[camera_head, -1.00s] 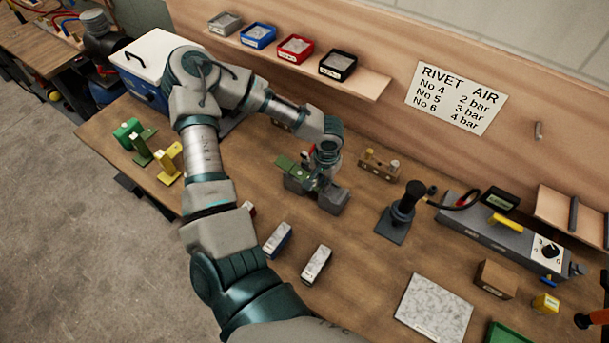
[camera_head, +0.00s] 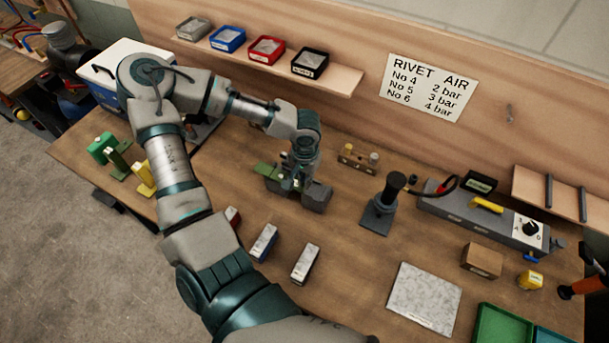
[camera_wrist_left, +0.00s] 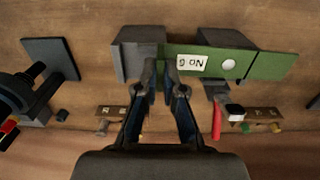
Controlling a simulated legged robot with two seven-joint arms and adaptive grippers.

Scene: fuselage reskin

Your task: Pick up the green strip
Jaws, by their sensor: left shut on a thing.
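The green strip (camera_head: 265,171) lies across dark grey blocks (camera_head: 316,195) on the bench in the head view. In the left wrist view the strip (camera_wrist_left: 215,62) spans the upper middle, with a white "No 6" label and a pale round spot. My left gripper (camera_wrist_left: 168,90) points at the strip near its left part, and its fingers are shut on it. In the head view the left gripper (camera_head: 293,181) is over the blocks, and the wrist partly hides the strip. I cannot tell whether the strip is clear of the blocks. My right gripper is not in view.
A small wooden rack (camera_head: 358,157) and a black stand (camera_head: 382,205) are to the right of the blocks. Blue (camera_head: 264,243) and white (camera_head: 305,263) labelled blocks lie in front. Green and yellow brackets (camera_head: 112,156) stand at left. A marble plate (camera_head: 425,297) lies at front right.

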